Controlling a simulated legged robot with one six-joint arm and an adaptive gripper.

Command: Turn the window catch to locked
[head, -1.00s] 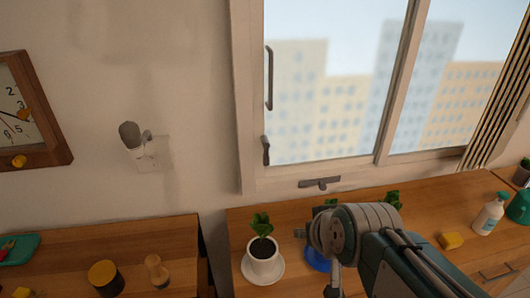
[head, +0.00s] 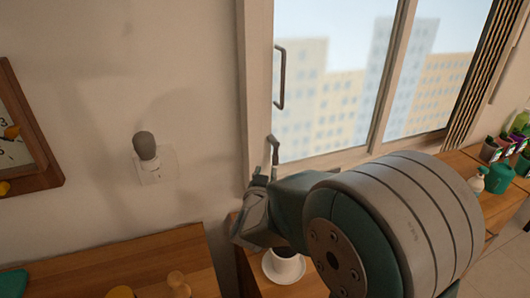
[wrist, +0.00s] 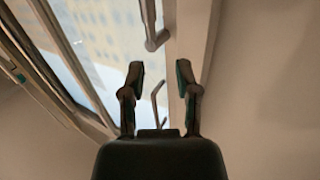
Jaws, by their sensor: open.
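The window catch (head: 273,151) is a small lever low on the left upright of the window frame. It points upward and looks slightly tilted. My gripper (head: 261,176) is right below and in front of it, and my arm covers the lower part of the catch's surroundings. In the wrist view my gripper's two fingers (wrist: 160,78) are spread apart. The thin, bent catch (wrist: 157,102) shows in the gap between them, nearer the left-right middle. I cannot tell whether a finger touches it.
A long window handle (head: 281,78) is above the catch, and it also shows in the wrist view (wrist: 152,25). A wall plug fitting (head: 147,152) is at the left.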

